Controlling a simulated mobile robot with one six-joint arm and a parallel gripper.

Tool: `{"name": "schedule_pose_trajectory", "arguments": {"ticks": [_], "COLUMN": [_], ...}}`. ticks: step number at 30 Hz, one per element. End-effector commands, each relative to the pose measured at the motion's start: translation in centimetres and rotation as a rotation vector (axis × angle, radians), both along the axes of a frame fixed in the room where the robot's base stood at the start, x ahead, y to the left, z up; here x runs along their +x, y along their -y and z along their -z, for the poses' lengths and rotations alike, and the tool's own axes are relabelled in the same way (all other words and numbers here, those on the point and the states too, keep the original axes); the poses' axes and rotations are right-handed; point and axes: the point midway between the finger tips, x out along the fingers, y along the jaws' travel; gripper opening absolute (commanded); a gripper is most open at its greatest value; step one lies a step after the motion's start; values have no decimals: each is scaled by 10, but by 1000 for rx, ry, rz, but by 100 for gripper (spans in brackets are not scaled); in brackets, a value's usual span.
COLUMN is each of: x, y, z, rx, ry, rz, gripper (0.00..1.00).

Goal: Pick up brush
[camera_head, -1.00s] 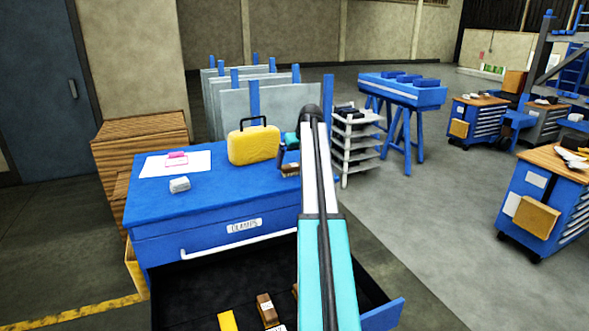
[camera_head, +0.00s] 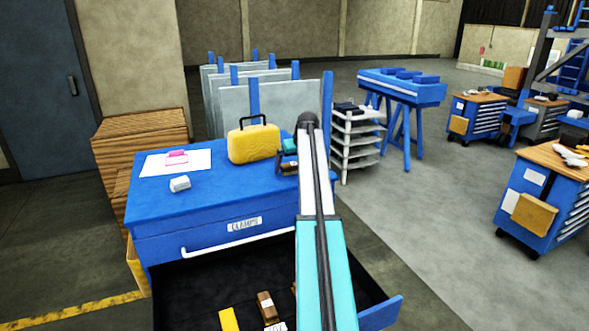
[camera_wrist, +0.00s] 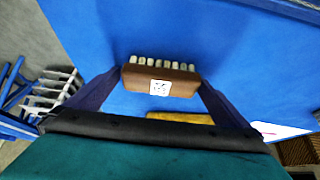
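The brush (camera_wrist: 160,82) has a brown wooden body, pale bristles along one side and a white marker label. In the wrist view it lies between the two dark fingers of my gripper (camera_wrist: 161,86), over the blue top of the bench. The fingers stand at its two ends, very close to it; whether they touch is hard to tell. In the head view my gripper (camera_head: 286,156) is low over the right rear part of the blue bench (camera_head: 200,212), right of the yellow case. There the brush (camera_head: 289,168) shows small and brown, partly hidden by the gripper and arm.
A yellow case (camera_head: 253,145) stands close to the gripper's left. A white block (camera_head: 180,184) and a pink item on paper (camera_head: 177,157) lie further left. The open drawer (camera_head: 195,290) below holds several items. A white shelf rack (camera_head: 356,148) stands behind right.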

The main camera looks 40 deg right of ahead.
Motion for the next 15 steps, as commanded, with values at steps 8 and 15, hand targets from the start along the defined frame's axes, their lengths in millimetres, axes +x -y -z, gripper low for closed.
{"name": "schedule_pose_trajectory", "arguments": {"ticks": [8,15], "x": [0,0], "y": [0,0], "z": [0,-1], "rx": [0,0], "ry": [1,1], "rz": [0,0], "gripper": [61,61]}}
